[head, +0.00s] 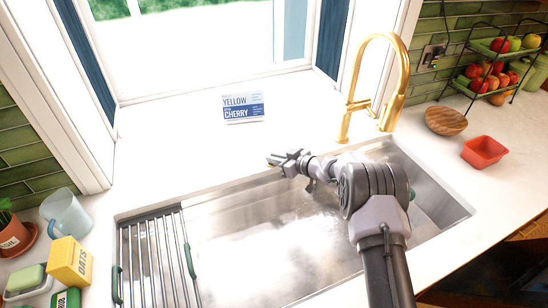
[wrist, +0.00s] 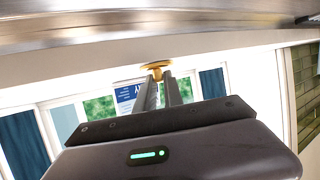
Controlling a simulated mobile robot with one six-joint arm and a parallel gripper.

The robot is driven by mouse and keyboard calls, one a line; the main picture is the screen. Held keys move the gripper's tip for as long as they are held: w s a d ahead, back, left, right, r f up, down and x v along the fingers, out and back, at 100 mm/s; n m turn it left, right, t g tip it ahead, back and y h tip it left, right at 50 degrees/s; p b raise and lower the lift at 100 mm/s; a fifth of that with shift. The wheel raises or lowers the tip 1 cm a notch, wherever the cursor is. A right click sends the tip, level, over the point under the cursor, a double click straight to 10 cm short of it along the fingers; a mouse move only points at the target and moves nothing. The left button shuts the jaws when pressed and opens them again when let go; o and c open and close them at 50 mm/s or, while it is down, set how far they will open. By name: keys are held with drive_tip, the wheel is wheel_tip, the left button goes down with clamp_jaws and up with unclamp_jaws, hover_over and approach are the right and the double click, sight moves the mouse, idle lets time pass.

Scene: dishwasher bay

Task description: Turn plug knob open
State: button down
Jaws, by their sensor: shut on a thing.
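The plug knob (wrist: 156,65) is a small gold disc with a short stem, seen at the top middle of the wrist view. My gripper (wrist: 158,77) has its two dark fingers close together with their tips at the knob's stem, shut on it. In the head view my gripper (head: 275,160) reaches left to the back edge of the steel sink (head: 265,245). The knob cannot be made out there, and how far it is turned cannot be told.
A gold faucet (head: 402,70) stands behind the sink, right of my gripper. A yellow-and-cherry lettered card (head: 243,108) stands on the sill. A rack (head: 150,262) spans the sink's left end. A red dish (head: 484,152) and wooden bowl (head: 445,121) sit right.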

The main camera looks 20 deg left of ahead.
drive_tip(key=shift+w+f+n+g+y+b, duration=0.25)
drive_tip(key=shift+n+g+y+b, duration=0.25)
drive_tip(key=shift+n+g+b, duration=0.4)
drive_tip(key=n+g+b, duration=0.1)
drive_tip(key=b, duration=0.1)
drive_tip(key=shift+f+b, duration=0.1)
drive_tip(key=shift+b, duration=0.25)
drive_tip(key=shift+r+n+g+b, duration=0.2)
drive_tip(key=shift+n+g+b, duration=0.4)
drive_tip(key=shift+b, duration=0.65)
drive_tip(key=shift+r+y+b, duration=0.2)
drive_tip(key=shift+y+b, duration=0.1)
drive_tip(key=c, duration=1.5)
unclamp_jaws()
drive_tip(key=shift+o, duration=0.2)
drive_tip(key=p+v, duration=0.5)
drive_tip(key=v, duration=1.2)
drive_tip(key=shift+w+d+r+p, duration=0.15)
drive_tip(key=shift+w+d+p, duration=0.1)
drive_tip(key=shift+p, duration=0.15)
